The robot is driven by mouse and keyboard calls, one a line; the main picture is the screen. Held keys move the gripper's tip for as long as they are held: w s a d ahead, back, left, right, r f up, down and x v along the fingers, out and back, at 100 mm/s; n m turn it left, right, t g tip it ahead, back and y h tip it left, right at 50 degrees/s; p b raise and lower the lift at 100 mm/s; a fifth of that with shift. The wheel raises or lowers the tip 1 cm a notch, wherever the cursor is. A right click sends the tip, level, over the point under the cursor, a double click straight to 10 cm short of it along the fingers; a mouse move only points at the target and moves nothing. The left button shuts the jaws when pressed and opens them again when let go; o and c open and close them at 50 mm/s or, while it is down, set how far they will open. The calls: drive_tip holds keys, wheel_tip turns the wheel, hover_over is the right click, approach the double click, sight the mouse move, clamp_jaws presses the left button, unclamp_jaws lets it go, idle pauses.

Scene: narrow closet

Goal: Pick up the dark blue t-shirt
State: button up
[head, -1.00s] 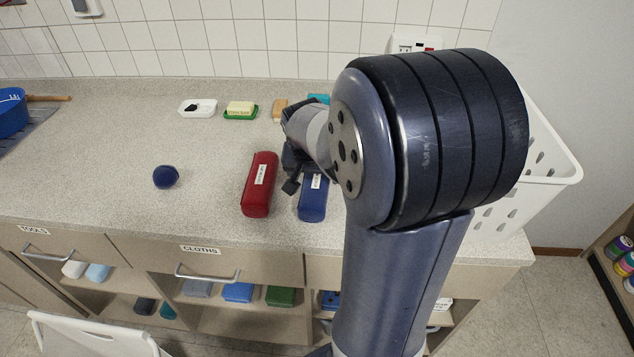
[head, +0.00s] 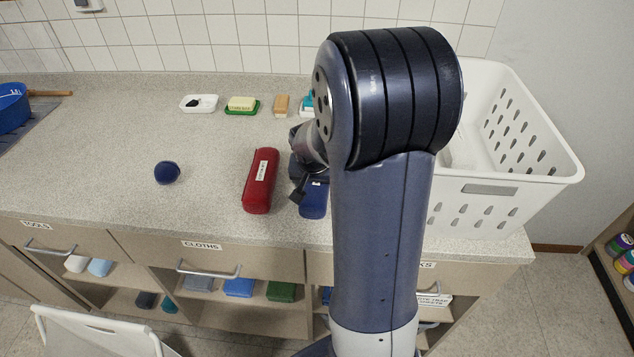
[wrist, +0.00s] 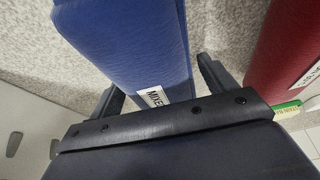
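No thing in view is clearly a dark blue t-shirt. A blue case (head: 314,203) with a white label lies on the counter, partly hidden behind my arm. In the wrist view the blue case (wrist: 140,50) fills the upper middle, its label partly readable. My gripper (wrist: 160,88) is open, with one finger on each side of the case in the picture; I cannot tell whether they touch it. In the head view my gripper (head: 298,190) is mostly hidden. A small dark blue ball-shaped thing (head: 167,173) sits on the counter at left.
A red case (head: 260,181) lies just left of the blue case. A white basket (head: 510,190) stands at right. Soap dishes (head: 242,105) line the back. Folded cloths (head: 238,288) lie in the shelf below. The counter's left-middle is mostly clear.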

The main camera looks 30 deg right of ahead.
drive_tip(key=c, duration=1)
drive_tip(key=shift+r, duration=0.1)
